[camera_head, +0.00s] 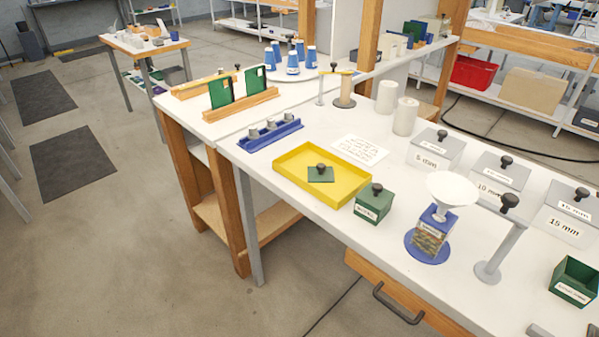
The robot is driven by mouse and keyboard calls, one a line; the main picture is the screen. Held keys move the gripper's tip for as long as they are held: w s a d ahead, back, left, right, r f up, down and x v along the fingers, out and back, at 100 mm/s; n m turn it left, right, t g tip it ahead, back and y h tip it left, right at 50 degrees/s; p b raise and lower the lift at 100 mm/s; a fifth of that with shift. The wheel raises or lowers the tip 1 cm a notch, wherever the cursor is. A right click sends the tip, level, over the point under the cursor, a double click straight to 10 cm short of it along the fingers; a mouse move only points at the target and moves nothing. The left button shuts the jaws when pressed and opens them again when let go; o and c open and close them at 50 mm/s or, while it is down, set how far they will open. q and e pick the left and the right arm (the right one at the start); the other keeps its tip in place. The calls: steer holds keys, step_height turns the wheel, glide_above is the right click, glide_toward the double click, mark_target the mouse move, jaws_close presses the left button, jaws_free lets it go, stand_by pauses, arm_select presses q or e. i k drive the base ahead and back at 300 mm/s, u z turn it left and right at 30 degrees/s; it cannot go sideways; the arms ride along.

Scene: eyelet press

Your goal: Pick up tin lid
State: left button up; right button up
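A flat green square lid with a black knob (320,174) lies in the yellow tray (283,178) on the white bench. A green tin with a black knob on top (373,207) stands just right of the tray and looks closed. An open green tin (573,284) stands at the far right; its label is too small to read. Neither of my grippers shows in the head view.
Grey boxes with knobbed lids (436,148) stand along the back right, labelled in mm. The press (430,239) with a white bowl and a grey post with a black knob (497,256) stand right of the closed tin. A blue rack (271,136) and a white card (360,150) flank the tray.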

mark_target(321, 173)
steer(key=z, duration=4.4)
steer(key=k, duration=2.55)
steer(key=u, duration=0.65)
